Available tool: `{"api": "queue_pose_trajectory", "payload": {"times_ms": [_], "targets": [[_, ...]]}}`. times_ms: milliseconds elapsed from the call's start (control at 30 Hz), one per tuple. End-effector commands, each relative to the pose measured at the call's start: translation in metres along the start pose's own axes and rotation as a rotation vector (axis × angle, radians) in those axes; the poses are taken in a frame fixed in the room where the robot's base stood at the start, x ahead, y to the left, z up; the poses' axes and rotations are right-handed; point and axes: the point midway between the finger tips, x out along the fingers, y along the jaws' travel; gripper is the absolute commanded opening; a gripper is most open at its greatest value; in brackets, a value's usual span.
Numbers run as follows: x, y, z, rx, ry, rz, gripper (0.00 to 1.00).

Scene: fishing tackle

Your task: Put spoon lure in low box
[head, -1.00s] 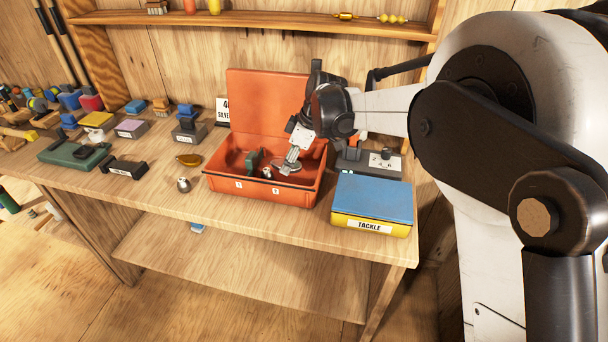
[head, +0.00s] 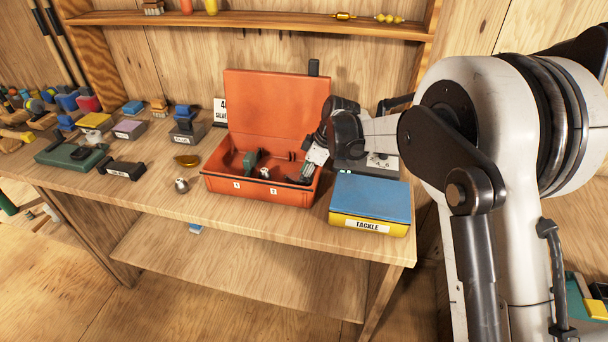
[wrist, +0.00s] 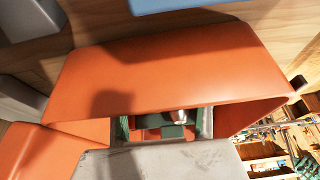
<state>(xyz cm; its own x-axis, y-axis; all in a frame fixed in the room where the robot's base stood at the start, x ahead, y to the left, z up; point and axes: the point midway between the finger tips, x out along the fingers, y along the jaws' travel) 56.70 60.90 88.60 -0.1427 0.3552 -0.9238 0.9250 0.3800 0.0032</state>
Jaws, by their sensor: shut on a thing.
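An open orange box (head: 232,187) stands on the bench with its lid raised at the back. My gripper (head: 301,180) reaches down inside its right part, close to the right wall. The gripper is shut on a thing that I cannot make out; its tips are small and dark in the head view. A gold, spoon-shaped lure (head: 187,160) lies on the bench left of the box. In the wrist view an orange wall (wrist: 160,72) fills much of the picture, and a pale, shiny thing (wrist: 181,116) shows beyond it; I cannot tell what it is.
A dark green thing (head: 250,160) and a small silvery thing (head: 265,173) are in the orange box. A yellow TACKLE box with a blue lid (head: 371,197) stands close on its right. A small silver thing (head: 182,185) and a black holder (head: 123,169) are to the left.

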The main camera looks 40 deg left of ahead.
Motion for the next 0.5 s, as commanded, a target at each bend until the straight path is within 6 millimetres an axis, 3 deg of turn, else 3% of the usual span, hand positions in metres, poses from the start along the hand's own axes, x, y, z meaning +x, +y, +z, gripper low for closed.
{"api": "queue_pose_trajectory", "payload": {"times_ms": [167, 200, 300, 500], "targets": [[0.0040, 0.0000, 0.0015, 0.000, 0.000, 0.000, 0.09], [0.0034, 0.0000, 0.0013, 0.000, 0.000, 0.000, 0.42], [0.0029, 0.0000, 0.0011, 0.000, 0.000, 0.000, 0.56], [0.0027, 0.0000, 0.0010, 0.000, 0.000, 0.000, 0.58]]}}
